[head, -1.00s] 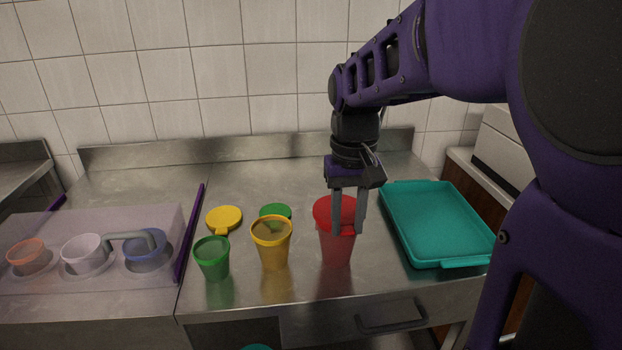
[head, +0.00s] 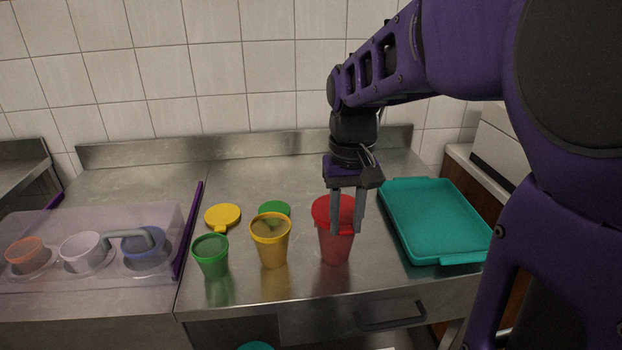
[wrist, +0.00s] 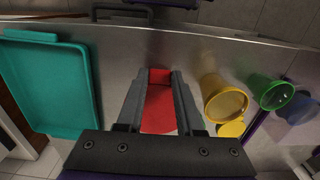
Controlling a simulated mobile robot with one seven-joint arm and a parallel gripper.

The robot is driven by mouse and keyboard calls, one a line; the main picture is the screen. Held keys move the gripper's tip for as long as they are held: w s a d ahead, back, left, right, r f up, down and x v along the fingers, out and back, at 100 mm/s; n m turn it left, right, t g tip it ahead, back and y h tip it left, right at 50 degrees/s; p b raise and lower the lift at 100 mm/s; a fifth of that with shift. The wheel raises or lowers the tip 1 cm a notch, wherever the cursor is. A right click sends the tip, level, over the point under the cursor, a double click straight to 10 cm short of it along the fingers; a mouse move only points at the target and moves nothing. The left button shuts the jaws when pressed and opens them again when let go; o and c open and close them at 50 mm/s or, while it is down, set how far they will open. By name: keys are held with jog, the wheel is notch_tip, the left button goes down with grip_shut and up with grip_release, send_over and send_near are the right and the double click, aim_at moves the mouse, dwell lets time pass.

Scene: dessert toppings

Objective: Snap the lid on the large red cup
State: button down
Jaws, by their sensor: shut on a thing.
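The large red cup (head: 336,247) stands upright on the steel counter, between the yellow cup and the teal tray. The red lid (head: 322,209) is at the cup's mouth, with its tab toward the front. My gripper (head: 347,232) points down at the cup, its fingers shut on the red lid. In the wrist view the lid (wrist: 158,108) lies between the two fingers (wrist: 160,95). Whether the lid is fully seated on the rim cannot be told, as the fingers hide part of it.
A yellow cup (head: 271,248) and a green cup (head: 211,263) stand to the left. A yellow lid (head: 222,215) and a green lid (head: 275,209) lie behind them. A teal tray (head: 437,222) is at the right. A clear-covered topping holder (head: 100,222) sits far left.

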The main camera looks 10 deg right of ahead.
grip_release()
dwell(0.5)
jog(key=shift+r, duration=0.15)
jog(key=shift+r+p, duration=2.8)
jog(key=shift+r, duration=0.15)
grip_shut()
